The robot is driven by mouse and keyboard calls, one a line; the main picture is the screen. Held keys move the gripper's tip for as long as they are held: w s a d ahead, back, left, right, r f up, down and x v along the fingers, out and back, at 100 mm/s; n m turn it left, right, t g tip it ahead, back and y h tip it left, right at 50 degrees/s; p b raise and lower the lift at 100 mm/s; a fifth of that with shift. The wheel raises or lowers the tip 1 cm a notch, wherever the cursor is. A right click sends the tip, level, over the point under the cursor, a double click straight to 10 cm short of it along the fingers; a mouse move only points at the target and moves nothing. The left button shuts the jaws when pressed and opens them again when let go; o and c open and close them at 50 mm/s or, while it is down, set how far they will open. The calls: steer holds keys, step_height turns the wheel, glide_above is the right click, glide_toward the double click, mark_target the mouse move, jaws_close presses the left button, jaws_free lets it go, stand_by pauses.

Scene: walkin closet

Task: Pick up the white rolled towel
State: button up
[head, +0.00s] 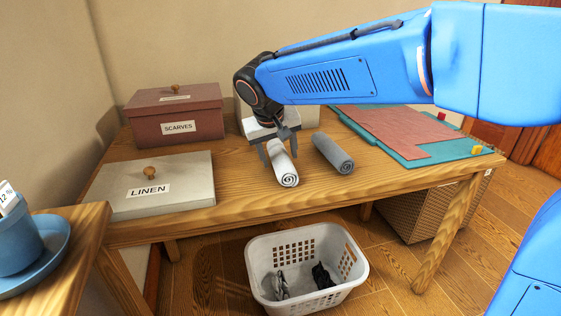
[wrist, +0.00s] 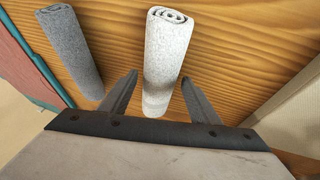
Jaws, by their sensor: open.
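The white rolled towel (head: 283,165) lies on the wooden table, its spiral end toward the front edge. My gripper (head: 279,151) is over its rear part, pointing down, with its fingers apart. In the wrist view the white towel (wrist: 167,55) runs lengthwise into the gap between the two fingertips of my gripper (wrist: 159,82), one finger on each side. A strip of table shows between the towel and each finger there.
A grey rolled towel (head: 333,153) lies just right of the white one, also seen in the wrist view (wrist: 70,50). The LINEN box (head: 180,190) is left, the SCARVES box (head: 190,122) behind it. A teal mat (head: 430,155) lies right. A white basket (head: 300,242) stands on the floor.

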steer(key=shift+w+f, duration=0.25)
steer(key=shift+f, duration=0.3)
steer(key=shift+c, duration=0.3)
steer(key=c, duration=0.8)
steer(key=shift+r, duration=0.1)
